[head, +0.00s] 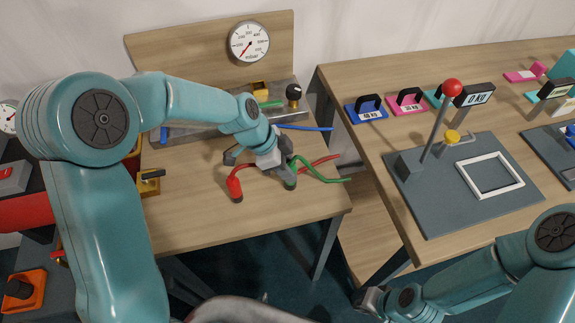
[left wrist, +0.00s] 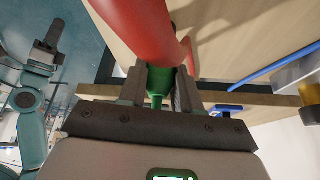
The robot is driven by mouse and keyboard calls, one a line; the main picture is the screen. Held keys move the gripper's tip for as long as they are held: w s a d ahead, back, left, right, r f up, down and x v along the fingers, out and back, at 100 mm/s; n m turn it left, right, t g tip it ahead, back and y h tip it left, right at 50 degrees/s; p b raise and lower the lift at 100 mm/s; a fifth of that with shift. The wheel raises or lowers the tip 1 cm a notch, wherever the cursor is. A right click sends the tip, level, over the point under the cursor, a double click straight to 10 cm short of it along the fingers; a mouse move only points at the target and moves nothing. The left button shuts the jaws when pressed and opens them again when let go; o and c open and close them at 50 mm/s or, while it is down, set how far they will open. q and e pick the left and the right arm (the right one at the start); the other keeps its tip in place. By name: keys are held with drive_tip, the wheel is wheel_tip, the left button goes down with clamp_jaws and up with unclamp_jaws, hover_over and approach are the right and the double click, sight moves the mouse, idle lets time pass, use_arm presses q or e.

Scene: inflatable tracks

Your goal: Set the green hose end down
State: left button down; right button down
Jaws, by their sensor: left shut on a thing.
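My left gripper (head: 284,172) is over the front right part of the left wooden table (head: 215,220). It is shut on the green hose end (left wrist: 157,82), which shows between the two fingers in the left wrist view. The green hose (head: 322,177) runs off to the right toward the table edge. I cannot tell whether the green end touches the table top. The red hose end (head: 235,186) is on the table left of the gripper; a red hose (left wrist: 145,30) looms large in the left wrist view. My right gripper (head: 370,299) is low at the bottom right, its jaws unclear.
A blue hose (head: 306,128) lies toward the back. A grey ledge (head: 195,132) and a pressure gauge (head: 249,42) stand behind. A gap separates the tables. Bare wood lies in front.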

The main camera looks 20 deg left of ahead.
use_arm(q)
drive_tip(key=shift+s+f, duration=0.1)
drive_tip(key=shift+f, duration=0.05)
drive_tip(key=c, duration=0.8)
unclamp_jaws()
